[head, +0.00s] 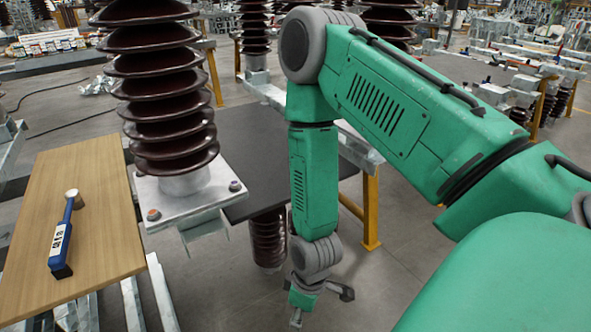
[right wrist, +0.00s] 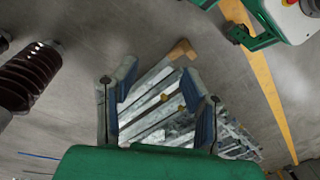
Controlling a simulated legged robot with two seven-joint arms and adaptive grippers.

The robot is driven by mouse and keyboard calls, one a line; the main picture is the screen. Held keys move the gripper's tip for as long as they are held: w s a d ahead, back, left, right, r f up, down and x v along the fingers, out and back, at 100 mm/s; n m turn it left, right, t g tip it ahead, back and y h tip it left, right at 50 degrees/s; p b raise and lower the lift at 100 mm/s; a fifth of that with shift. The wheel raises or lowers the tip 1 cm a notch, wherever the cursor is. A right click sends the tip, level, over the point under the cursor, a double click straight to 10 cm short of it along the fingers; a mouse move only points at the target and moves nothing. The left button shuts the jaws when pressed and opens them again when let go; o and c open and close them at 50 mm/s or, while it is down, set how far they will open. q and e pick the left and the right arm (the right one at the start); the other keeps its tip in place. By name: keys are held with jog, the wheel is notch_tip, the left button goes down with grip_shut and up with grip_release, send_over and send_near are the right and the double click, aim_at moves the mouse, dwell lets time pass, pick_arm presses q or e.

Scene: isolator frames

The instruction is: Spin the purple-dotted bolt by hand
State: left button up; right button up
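A brown ribbed insulator (head: 160,90) stands on a square metal plate (head: 190,204). One bolt (head: 153,214) shows at the plate's front left corner with a reddish top. Another bolt (head: 235,186) shows at its right corner. The dot colours are too small to tell, so I cannot say which bolt is purple-dotted. My right gripper (head: 322,303) hangs low, to the right of and below the plate in the picture, apart from both bolts. In the right wrist view my gripper (right wrist: 158,85) is open, its fingers apart with nothing held. My left gripper is not in view.
A wooden board (head: 105,240) at left carries a blue-handled tool (head: 62,240). A dark tabletop (head: 262,145) lies behind the plate, with a yellow post (head: 371,210) near my right arm. Metal bars (right wrist: 170,105) lie beyond the gripper in the wrist view.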

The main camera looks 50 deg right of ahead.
jog(key=w+d+r+n+t+y+p, duration=0.1)
jog(key=w+r+p, duration=0.4)
jog(key=r, duration=0.4)
jog(key=w+r+n+p, duration=0.2)
jog(key=w+r+p, duration=0.25)
jog(key=r, duration=0.45)
jog(key=n+t+y+p, duration=0.1)
jog(key=n+p, duration=0.3)
jog(key=p, duration=0.5)
send_near(235, 182)
jog(key=x, duration=0.8)
jog(key=shift+a+f+b, duration=0.1)
jog(key=shift+f+b, duration=0.2)
jog(key=shift+f, duration=0.1)
grip_shut()
